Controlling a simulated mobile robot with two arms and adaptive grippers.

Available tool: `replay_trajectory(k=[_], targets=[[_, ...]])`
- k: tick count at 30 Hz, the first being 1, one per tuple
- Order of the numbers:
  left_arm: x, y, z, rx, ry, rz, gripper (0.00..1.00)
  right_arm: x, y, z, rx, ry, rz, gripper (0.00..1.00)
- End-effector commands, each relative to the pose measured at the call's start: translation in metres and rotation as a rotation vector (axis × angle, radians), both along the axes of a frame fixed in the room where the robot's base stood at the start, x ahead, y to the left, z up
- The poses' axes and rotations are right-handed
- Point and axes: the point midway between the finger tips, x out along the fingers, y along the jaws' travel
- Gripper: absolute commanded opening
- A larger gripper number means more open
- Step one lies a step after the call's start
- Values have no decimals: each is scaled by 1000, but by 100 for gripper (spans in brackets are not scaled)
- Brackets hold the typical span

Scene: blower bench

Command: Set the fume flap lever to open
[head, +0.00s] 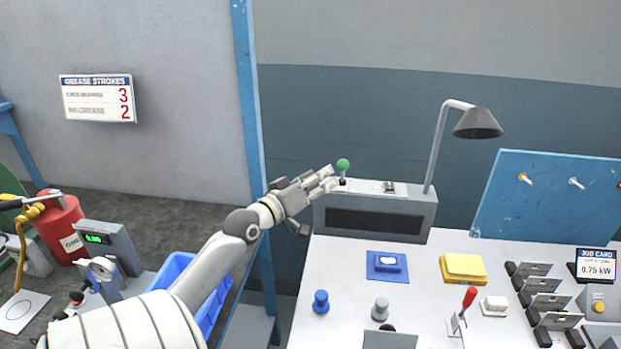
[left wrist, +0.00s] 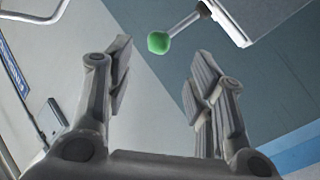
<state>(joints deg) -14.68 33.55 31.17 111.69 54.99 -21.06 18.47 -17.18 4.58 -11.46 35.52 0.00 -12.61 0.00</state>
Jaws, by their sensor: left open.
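A lever with a green ball knob (head: 343,164) stands up from the top left of a grey box (head: 420,208) at the back of the bench. My left gripper (head: 332,179) is beside the lever, its fingers pointing toward it just below the knob. In the left wrist view the green knob (left wrist: 159,42) shows beyond the fingertips, between the two open fingers (left wrist: 160,80) but apart from them. Its rod runs to the box edge at upper right. The gripper is open and empty. Any label marking the lever's positions is too small to read. My right gripper is not in view.
On the white bench (head: 345,285) are a blue pad (head: 372,272), a yellow block (head: 463,268), two knobs, a red-handled lever (head: 468,298) and several dark clips. A lamp (head: 478,124) rises behind the box. A blue post (head: 250,110) stands behind my left arm.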

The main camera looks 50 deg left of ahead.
Motion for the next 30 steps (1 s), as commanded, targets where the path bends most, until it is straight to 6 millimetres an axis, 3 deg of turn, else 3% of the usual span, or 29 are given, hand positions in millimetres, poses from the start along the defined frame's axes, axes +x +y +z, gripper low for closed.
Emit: replay_trajectory(k=[9, 30], targets=[[-25, -2, 0, 1, -1, 1, 50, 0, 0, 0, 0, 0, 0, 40], [-26, -2, 4, 1, -2, 2, 50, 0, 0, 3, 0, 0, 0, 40]])
